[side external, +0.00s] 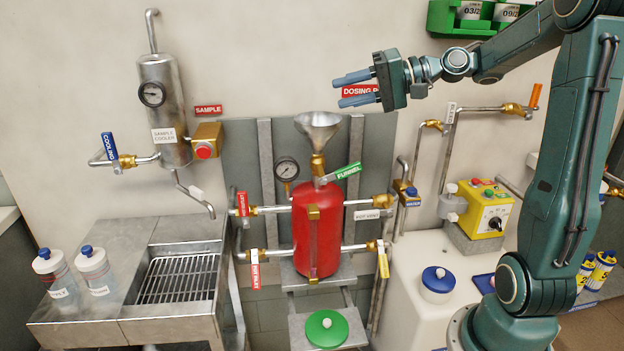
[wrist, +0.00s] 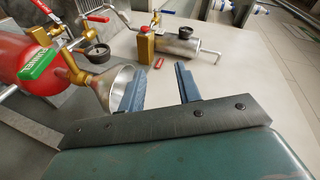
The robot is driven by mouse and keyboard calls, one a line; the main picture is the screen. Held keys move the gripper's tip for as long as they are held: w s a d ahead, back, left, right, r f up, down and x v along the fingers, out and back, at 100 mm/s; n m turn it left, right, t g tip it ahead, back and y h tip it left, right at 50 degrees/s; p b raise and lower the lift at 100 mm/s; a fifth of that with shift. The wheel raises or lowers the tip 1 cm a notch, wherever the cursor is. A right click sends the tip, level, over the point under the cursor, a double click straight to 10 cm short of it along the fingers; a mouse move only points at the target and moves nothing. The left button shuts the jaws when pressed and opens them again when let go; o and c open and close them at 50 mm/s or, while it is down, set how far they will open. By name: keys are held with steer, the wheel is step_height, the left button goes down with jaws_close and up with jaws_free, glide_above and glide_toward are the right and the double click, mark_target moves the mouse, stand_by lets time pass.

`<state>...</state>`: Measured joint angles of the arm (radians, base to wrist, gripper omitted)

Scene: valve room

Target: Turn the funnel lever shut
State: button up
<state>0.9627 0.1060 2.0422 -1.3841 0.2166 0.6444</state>
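The green funnel lever (side external: 348,171) sticks out to the right and slightly up from the brass valve under the metal funnel (side external: 318,124), above the red vessel (side external: 318,235). In the wrist view the green lever (wrist: 38,60) lies at the left, beside the red vessel (wrist: 22,48) and the funnel (wrist: 115,88). My gripper (side external: 338,92) is up and to the right of the funnel, in front of the wall, its fingers pointing left. Its two fingers (wrist: 161,68) are apart with nothing between them. It is clear of the lever.
A pressure gauge (side external: 287,169) stands left of the funnel neck. Red levers (side external: 242,204) and a yellow lever (side external: 382,259) sit on the vessel's side pipes. A sample cooler (side external: 165,110) hangs at the left.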

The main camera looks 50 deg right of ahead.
steer(key=m+t, duration=0.1)
steer(key=d+m+t+h, duration=0.1)
steer(key=m, duration=0.1)
steer(key=d+m+t, duration=0.1)
steer(key=m, duration=0.1)
steer(key=shift+s+r+h, duration=0.3)
steer(key=shift+h, duration=0.1)
steer(key=c, duration=0.6)
steer(key=shift+a, duration=0.1)
jaws_close()
steer(key=n+g+h, duration=0.1)
steer(key=n+g, duration=0.3)
steer(key=n, duration=0.3)
steer(key=s+d+n+g+h, duration=0.1)
steer(key=n+g, duration=0.3)
steer(key=n, duration=0.3)
steer(key=d+f+n+g+h, duration=0.1)
steer(key=n+g, duration=0.3)
steer(key=n, duration=0.3)
steer(key=shift+s+n, duration=0.3)
